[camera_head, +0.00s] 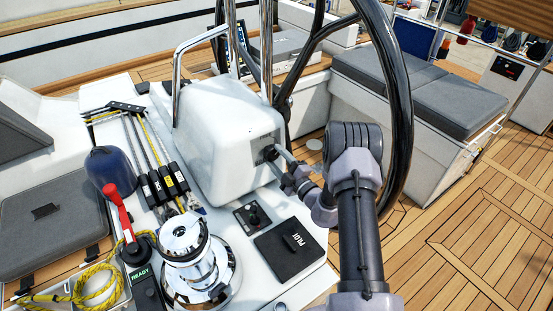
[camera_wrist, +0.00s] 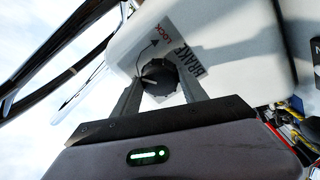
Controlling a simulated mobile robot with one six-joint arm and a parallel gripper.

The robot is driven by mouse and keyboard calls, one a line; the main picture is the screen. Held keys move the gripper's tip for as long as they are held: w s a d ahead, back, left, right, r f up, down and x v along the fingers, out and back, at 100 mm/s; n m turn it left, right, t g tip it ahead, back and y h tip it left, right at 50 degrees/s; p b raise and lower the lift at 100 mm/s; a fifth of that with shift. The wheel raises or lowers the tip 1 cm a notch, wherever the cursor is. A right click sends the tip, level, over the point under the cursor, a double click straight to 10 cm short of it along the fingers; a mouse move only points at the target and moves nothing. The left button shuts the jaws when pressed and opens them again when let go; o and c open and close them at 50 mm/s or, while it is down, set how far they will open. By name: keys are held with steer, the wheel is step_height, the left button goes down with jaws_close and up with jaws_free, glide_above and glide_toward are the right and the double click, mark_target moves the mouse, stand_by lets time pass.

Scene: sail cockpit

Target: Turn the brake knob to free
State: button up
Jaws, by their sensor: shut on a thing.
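The brake knob (camera_wrist: 158,77) is a dark, ribbed round knob on the white steering pedestal (camera_head: 215,120). In the wrist view, the word BRAKE stands beside it, and red LOCK lettering with a curved arrow is above it. A light pointer mark shows on its left part. My gripper (camera_wrist: 160,92) is shut on the knob, one finger on each side of it. In the head view, my gripper (camera_head: 279,163) reaches the pedestal's right face from the right, and the knob (camera_head: 270,153) shows small and partly hidden. I cannot read any FREE label.
The black steering wheel (camera_head: 398,100) rises close behind my arm. A chrome winch (camera_head: 190,255), a red-handled lever (camera_head: 118,205) and a black PILOT cover (camera_head: 290,250) lie in front of the pedestal. Open teak deck (camera_head: 470,230) is at right.

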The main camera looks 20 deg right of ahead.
steer(key=n+y, duration=0.1)
steer(key=n, duration=0.5)
steer(key=shift+d+g, duration=0.15)
steer(key=shift+g, duration=0.25)
steer(key=n, duration=0.6)
steer(key=shift+r+g+y, duration=0.2)
steer(key=shift+g+y, duration=0.2)
steer(key=o, duration=1.4)
steer(key=shift+c, duration=0.2)
steer(key=p+v, duration=0.3)
steer(key=v, duration=1.4)
steer(key=shift+s, duration=0.15)
steer(key=shift+d, duration=0.1)
